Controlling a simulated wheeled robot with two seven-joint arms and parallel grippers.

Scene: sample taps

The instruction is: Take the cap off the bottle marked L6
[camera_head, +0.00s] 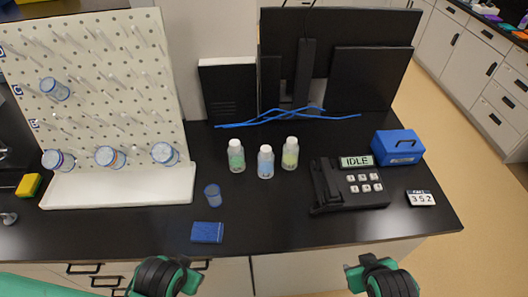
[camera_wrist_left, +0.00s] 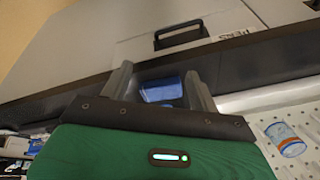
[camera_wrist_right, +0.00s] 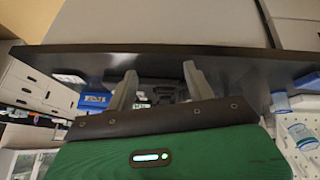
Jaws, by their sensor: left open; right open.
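Three small bottles with white caps stand upright in a loose group mid-table in the head view: a green-labelled one (camera_head: 237,157), a blue-labelled one (camera_head: 265,163) and a yellow-green-labelled one (camera_head: 290,154). All three caps are on. The label markings are too small to read, so I cannot tell which is L6. My left gripper (camera_wrist_left: 157,78) is open and empty. My right gripper (camera_wrist_right: 160,80) is open and empty. In the head view both arms show at the front table edge, well short of the bottles.
A blue cup (camera_head: 213,195) and a blue block (camera_head: 207,232) lie in front of the bottles. A phone (camera_head: 350,184) and a blue box (camera_head: 398,147) stand right. Monitors and blue cables (camera_head: 270,117) are behind.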

